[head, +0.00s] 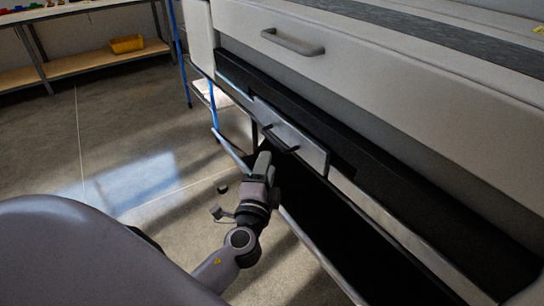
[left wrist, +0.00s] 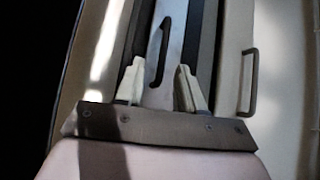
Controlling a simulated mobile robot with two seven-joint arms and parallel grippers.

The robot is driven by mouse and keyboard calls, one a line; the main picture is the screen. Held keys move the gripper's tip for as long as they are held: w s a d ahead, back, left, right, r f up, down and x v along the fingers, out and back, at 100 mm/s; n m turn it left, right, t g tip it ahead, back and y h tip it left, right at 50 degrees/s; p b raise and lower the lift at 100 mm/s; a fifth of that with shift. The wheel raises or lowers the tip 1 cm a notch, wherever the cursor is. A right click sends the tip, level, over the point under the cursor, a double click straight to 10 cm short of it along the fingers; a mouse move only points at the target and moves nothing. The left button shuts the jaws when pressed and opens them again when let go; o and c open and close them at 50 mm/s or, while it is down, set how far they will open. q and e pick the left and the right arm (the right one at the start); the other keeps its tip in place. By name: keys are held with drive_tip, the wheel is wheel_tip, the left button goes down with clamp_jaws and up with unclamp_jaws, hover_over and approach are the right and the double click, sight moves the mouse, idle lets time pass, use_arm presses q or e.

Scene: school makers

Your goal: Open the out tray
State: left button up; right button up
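The out tray appears to be the narrow grey panel (head: 308,149) with a dark bar handle (head: 282,139), low on the front of the large grey machine. My left gripper (head: 264,160) is just below and in front of this handle in the head view. In the left wrist view, the two pale fingers of my left gripper (left wrist: 160,68) stand apart, with the panel (left wrist: 160,96) visible between them. The dark handle (left wrist: 160,52) lies ahead, in line with the gap, and no grip on it shows. My right gripper is not in view.
A wider upper drawer with a grey handle (head: 292,43) is above the panel. A dark open space (head: 345,235) lies below it. A shelf with a yellow bin (head: 127,44) stands at the back left. The floor (head: 130,150) on the left is mostly clear.

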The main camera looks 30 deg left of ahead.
use_arm(q)
drive_tip(key=x, duration=0.7)
drive_tip(key=shift+r+p, duration=0.3)
drive_tip(key=shift+p, duration=0.15)
drive_tip(key=shift+w, duration=0.1)
clamp_jaws()
